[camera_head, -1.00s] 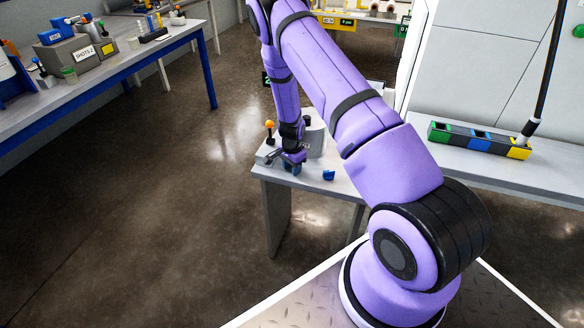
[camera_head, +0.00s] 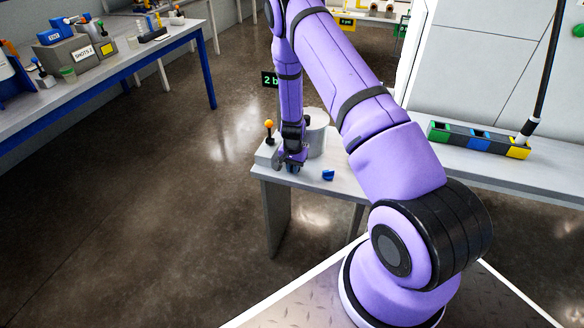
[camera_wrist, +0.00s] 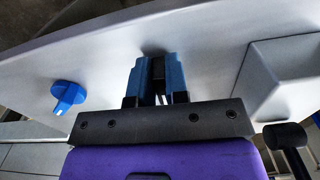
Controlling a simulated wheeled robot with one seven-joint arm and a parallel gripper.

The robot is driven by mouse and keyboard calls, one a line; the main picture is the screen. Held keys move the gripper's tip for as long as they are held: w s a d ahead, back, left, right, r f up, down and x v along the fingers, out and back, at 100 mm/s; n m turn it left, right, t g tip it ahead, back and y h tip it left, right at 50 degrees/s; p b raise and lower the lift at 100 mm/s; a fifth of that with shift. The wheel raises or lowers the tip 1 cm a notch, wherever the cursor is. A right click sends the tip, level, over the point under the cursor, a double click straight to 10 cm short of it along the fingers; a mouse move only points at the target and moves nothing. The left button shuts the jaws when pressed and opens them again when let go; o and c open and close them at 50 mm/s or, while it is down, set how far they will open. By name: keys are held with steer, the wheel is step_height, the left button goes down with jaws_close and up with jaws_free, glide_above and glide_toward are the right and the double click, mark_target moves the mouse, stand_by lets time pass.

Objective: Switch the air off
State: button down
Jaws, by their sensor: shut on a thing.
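My gripper (camera_head: 291,166) is low over the small grey table (camera_head: 345,186), next to a pale box with an upright orange-tipped lever (camera_head: 269,125). In the wrist view my gripper (camera_wrist: 158,78) has its two blue fingers close together around a small dark piece (camera_wrist: 158,69). I cannot tell what this piece belongs to, as the fingers hide most of it. A blue knob (camera_head: 328,175) sits on the tabletop to the right of my gripper. It also shows at the left in the wrist view (camera_wrist: 68,96), apart from the fingers.
A pale grey cylinder (camera_head: 317,133) stands close behind my gripper. A long bench (camera_head: 120,65) with boxes is at the left. A counter with a coloured block row (camera_head: 478,139) is at the right. The floor between is clear.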

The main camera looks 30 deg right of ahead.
steer(key=shift+n, duration=0.4)
steer(key=c, duration=1.1)
jaws_free()
steer(key=shift+r, duration=0.1)
step_height(320, 180, up, 11)
steer(key=shift+f, duration=0.2)
